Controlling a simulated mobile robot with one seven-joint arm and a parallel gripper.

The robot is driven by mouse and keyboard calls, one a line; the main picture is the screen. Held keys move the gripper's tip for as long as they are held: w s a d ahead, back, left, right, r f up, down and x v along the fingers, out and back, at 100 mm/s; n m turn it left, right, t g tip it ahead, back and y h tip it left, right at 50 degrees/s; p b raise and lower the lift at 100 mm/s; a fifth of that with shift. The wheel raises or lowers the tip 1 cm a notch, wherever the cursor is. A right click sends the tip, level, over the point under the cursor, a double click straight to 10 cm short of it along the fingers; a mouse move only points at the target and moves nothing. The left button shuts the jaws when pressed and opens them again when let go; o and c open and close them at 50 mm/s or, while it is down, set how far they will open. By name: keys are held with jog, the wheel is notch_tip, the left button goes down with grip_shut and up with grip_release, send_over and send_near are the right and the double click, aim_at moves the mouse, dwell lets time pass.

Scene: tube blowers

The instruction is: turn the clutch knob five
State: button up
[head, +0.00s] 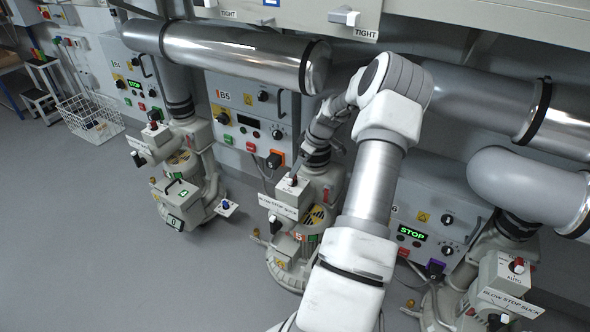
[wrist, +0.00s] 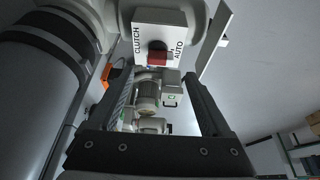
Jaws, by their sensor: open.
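The clutch knob of blower five is a small red knob (wrist: 157,56) on a white box marked CLUTCH and AUTO (wrist: 152,30), at the top middle of the wrist view. In the head view the knob (head: 291,180) sits on the middle blower, which bears a red 5. My gripper (wrist: 161,78) is open, its two dark fingers apart with nothing between them. In the picture the knob lies just above the gap between the fingertips, and I see no contact. In the head view my forearm and wrist hide much of the gripper. Which mark the knob points to is unclear.
The B5 panel (head: 250,116) stands behind the middle blower. Other blowers stand left (head: 180,180) and right (head: 508,270). Large grey pipes (head: 230,52) run overhead. A BLOW STOP SUCK plate (head: 278,207) juts out near the knob box. The floor at the left front is clear.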

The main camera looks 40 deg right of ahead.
jog(key=p+v, duration=0.1)
jog(key=v, duration=0.5)
dwell(0.4)
